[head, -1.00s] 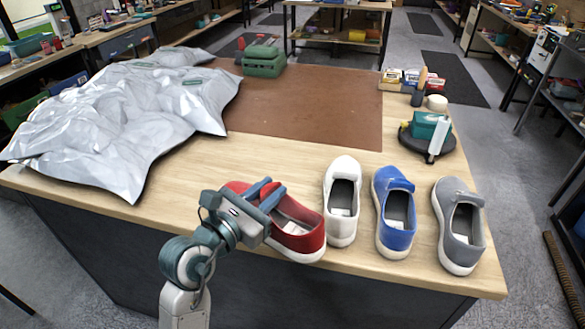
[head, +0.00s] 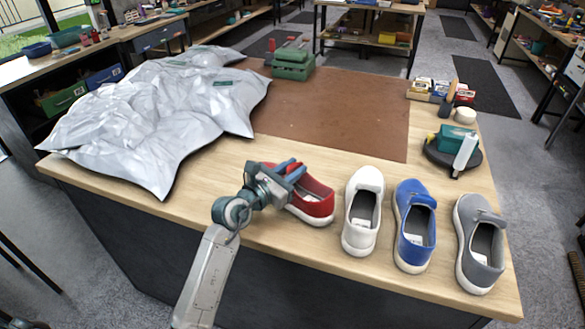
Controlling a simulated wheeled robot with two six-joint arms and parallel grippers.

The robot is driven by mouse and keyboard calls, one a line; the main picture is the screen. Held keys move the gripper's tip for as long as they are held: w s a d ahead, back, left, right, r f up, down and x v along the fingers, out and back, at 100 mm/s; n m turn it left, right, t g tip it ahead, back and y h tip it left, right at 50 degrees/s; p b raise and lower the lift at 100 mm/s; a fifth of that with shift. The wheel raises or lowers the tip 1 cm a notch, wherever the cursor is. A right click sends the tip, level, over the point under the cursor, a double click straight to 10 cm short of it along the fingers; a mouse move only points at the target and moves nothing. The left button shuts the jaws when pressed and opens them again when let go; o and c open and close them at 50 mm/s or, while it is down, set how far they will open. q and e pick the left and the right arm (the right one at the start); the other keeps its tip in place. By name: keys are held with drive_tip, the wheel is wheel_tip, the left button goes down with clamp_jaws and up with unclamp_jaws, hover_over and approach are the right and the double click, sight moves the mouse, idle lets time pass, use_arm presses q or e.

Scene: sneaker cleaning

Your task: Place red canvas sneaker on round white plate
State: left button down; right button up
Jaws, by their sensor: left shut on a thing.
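The red canvas sneaker (head: 318,207) is at the front middle of the wooden table, left of the white sneaker (head: 363,211). My left gripper (head: 290,170) is shut on its rear left part, and the gripper and wrist hide that part. I cannot tell whether the sneaker touches the table or hangs just above it. I cannot make out a round white plate for certain; a small round white thing (head: 465,116) stands at the back right. My right gripper is not in view.
A blue sneaker (head: 413,226) and a grey sneaker (head: 481,245) continue the row to the right. A crumpled silver sheet (head: 150,110) covers the left. A brown mat (head: 345,110) lies bare behind. A dark round stand (head: 440,157) holds a teal box and white bottle.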

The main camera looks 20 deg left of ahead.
use_arm(q)
drive_tip(key=shift+f, duration=0.15)
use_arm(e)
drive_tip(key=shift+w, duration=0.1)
use_arm(q)
drive_tip(key=c, duration=1.3)
unclamp_jaws()
drive_tip(key=shift+c, duration=0.2)
drive_tip(key=shift+o, duration=0.7)
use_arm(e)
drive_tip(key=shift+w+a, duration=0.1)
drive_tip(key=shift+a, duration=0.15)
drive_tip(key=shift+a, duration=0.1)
